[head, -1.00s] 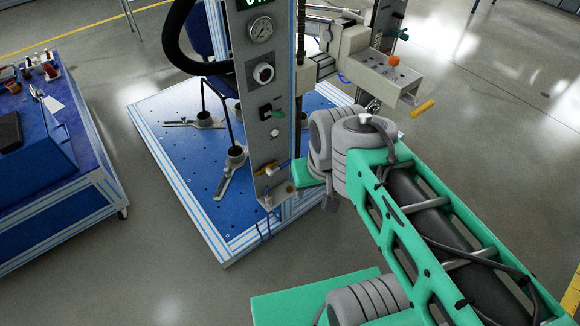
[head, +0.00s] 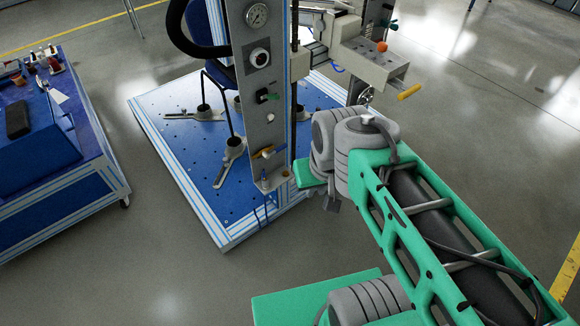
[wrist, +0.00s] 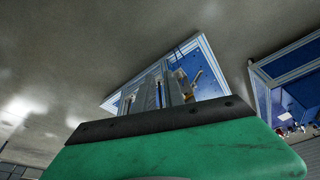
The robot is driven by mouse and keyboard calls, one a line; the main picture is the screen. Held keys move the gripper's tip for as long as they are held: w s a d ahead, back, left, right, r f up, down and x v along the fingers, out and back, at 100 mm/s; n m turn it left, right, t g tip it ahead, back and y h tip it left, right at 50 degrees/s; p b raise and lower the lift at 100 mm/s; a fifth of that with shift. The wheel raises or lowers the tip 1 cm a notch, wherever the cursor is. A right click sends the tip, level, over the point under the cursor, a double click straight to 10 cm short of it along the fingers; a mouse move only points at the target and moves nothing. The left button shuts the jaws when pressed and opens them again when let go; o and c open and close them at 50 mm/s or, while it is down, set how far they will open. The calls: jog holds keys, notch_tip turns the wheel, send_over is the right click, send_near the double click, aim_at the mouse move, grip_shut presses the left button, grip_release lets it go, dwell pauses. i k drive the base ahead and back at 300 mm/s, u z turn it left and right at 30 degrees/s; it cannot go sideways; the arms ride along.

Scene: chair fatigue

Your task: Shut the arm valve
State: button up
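Another yellow handle (head: 409,92) sticks out from the rig's grey side arm (head: 370,62), which also has an orange knob (head: 381,46). I cannot tell which handle is the arm valve; no label is readable. My green arm reaches toward the rig from the lower right, its far joint right of the panel. My gripper's fingertips cannot be made out clearly in either view.
The rig stands on a blue perforated base (head: 190,155) with clamps (head: 235,150) on it. A blue workbench (head: 60,170) with tools and small bottles is at the left. Grey floor between bench and rig is open.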

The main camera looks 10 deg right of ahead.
aim_at(277, 150)
jog(key=k, duration=0.2)
jog(key=u, duration=1)
jog(key=i, duration=0.7)
jog(key=z, duration=0.2)
